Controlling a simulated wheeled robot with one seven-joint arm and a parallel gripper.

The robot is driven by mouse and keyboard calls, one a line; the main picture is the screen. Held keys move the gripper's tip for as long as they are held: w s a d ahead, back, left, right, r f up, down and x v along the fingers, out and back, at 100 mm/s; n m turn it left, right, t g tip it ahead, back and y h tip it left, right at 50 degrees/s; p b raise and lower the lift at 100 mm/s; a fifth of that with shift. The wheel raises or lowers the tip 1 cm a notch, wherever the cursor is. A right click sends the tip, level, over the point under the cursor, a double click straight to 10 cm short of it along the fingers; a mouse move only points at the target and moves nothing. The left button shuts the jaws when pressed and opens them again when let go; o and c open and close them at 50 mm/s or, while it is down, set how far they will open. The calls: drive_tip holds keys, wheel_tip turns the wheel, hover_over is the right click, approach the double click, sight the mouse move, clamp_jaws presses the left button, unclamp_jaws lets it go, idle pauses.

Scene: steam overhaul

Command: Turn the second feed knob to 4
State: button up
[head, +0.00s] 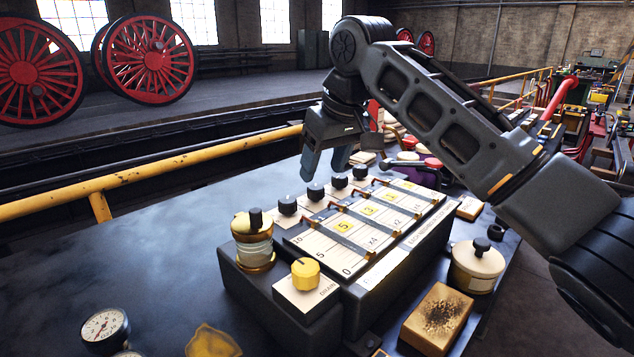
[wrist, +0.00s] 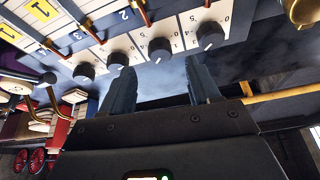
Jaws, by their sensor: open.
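A row of black feed knobs runs along the back of a panel. The second knob from the left in the head view (head: 315,191) stands on a pale numbered plate. I take it to be the middle-right knob in the wrist view (wrist: 160,49); its pointer setting is too small to read surely. The leftmost knob (head: 287,205) is at the right in the wrist view (wrist: 210,35). My gripper (head: 325,168) is open and empty, pointing down above the knob row. In the wrist view the fingertips (wrist: 159,73) lie either side of the second knob's line, apart from it.
The panel (head: 345,235) carries sloping numbered scales with metal bars. A yellow knob (head: 306,273) is at its front, and a brass-lidded jar (head: 253,240) stands at its left. A gauge (head: 104,328) lies front left. A yellow rail (head: 150,168) runs behind; the bench's left side is mostly clear.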

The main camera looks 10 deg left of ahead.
sight(316, 187)
drive_tip(key=shift+x, duration=2.5)
drive_tip(key=c, duration=1)
drive_tip(key=shift+c, duration=0.2)
drive_tip(key=shift+s+p, duration=0.1)
drive_tip(key=shift+p, duration=0.35)
drive_tip(key=shift+a+r+m+h+p, duration=0.2)
drive_tip(key=shift+m+h+p, duration=0.1)
drive_tip(key=shift+m+p, duration=0.9)
drive_tip(key=m+t+p, duration=0.1)
drive_tip(key=m+p, duration=0.1)
drive_tip(key=p, duration=0.1)
drive_tip(key=shift+s+h, duration=0.1)
drive_tip(key=shift+h, duration=0.3)
drive_tip(key=m+h+p, duration=0.1)
drive_tip(key=m+p, duration=0.1)
drive_tip(key=m+h+p, duration=0.1)
drive_tip(key=m+p, duration=0.1)
drive_tip(key=shift+f+m, duration=0.2)
drive_tip(key=shift+m, duration=0.2)
